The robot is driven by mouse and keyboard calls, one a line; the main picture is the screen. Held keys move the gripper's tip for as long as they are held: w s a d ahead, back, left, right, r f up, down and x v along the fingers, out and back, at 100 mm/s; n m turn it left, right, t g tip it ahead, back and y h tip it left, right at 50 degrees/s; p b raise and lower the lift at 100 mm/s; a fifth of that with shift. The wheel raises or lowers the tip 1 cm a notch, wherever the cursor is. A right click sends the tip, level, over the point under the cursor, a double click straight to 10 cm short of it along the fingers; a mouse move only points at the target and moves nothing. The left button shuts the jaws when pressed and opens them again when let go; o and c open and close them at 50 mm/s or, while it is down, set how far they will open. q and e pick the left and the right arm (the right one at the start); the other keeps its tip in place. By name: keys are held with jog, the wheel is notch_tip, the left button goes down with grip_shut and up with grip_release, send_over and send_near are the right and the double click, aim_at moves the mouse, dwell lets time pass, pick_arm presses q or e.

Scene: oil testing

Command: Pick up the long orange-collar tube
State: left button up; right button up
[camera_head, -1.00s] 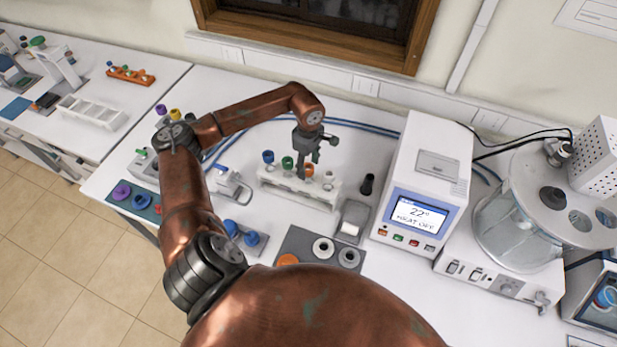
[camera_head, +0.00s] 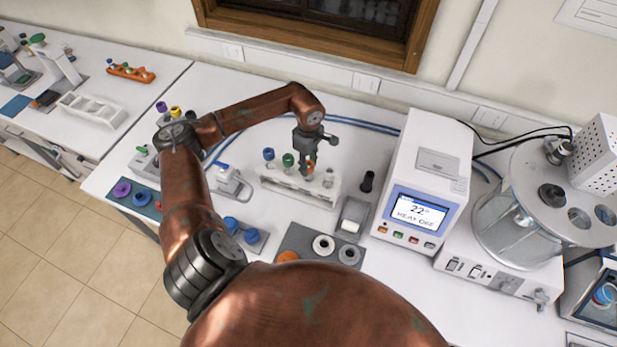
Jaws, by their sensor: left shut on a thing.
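The orange-collar tube (camera_head: 309,167) stands in a white rack (camera_head: 272,185) in the middle of the bench. Its lower part is in or behind the rack, and the fingers partly cover its top. My left gripper (camera_head: 306,160) reaches down from above and is shut on this tube at its collar. Beside it in the same rack stand a green-collar tube (camera_head: 288,160), a blue-collar tube (camera_head: 268,155) and a pale-topped tube (camera_head: 328,175). My right gripper is not in view.
A white heater (camera_head: 425,180) with a lit screen stands right of the rack, beside a glass bath (camera_head: 520,220). A small black-topped item (camera_head: 367,181) and a grey device (camera_head: 352,217) stand close by. A grey mat (camera_head: 300,238) with ring-shaped pieces lies in front.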

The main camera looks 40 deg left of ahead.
pick_arm(q)
jog(key=shift+r, duration=0.1)
grip_shut()
jog(key=shift+w+r, duration=0.1)
jog(key=shift+r, duration=0.45)
notch_tip(320, 180, up, 17)
jog(key=b, duration=0.4)
jog(key=shift+f, duration=0.15)
